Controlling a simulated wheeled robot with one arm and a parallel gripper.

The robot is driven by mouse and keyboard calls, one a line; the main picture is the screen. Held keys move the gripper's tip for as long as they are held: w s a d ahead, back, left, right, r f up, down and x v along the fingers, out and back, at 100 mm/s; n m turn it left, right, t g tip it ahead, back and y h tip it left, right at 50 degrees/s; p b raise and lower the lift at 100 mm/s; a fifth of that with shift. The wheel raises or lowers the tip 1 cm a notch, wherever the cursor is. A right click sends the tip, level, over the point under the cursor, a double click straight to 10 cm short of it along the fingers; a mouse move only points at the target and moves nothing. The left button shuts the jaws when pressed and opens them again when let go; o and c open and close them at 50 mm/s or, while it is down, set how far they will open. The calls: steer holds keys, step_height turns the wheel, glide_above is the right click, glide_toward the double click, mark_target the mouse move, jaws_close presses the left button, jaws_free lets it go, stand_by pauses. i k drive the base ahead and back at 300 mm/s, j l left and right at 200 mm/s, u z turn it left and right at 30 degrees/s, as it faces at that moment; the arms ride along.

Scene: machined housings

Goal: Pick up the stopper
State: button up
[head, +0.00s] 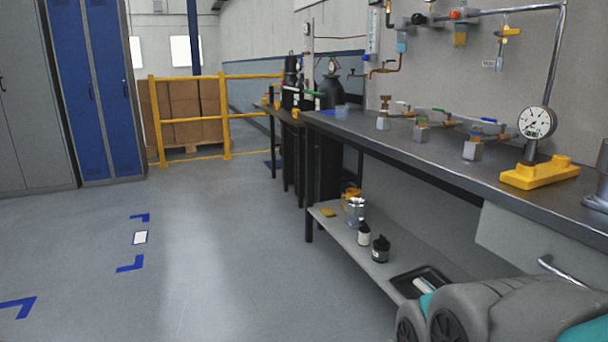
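I cannot make out which thing, if any, is the stopper. Small candidates are too small to tell, such as a yellow piece (328,212) lying on the lower shelf and an orange piece (295,113) on the far bench. My gripper is not in view. Grey and teal links of my own arm show at the bottom right and hide part of the bench's front and lower shelf.
A dark-topped bench (400,142) runs along the right wall, with several valve fittings (473,142) and a gauge on a yellow base (540,172). Its lower shelf (345,237) holds dark bottles (381,248) and a black tray (404,286). Floor at left is clear; yellow railing (226,125) stands behind.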

mark_target(385, 98)
steer(key=i+l+z, duration=0.1)
steer(key=i+z, duration=0.35)
steer(key=i, duration=0.25)
steer(key=i+j+z, duration=0.15)
steer(key=i+z, duration=0.3)
steer(key=i, duration=0.25)
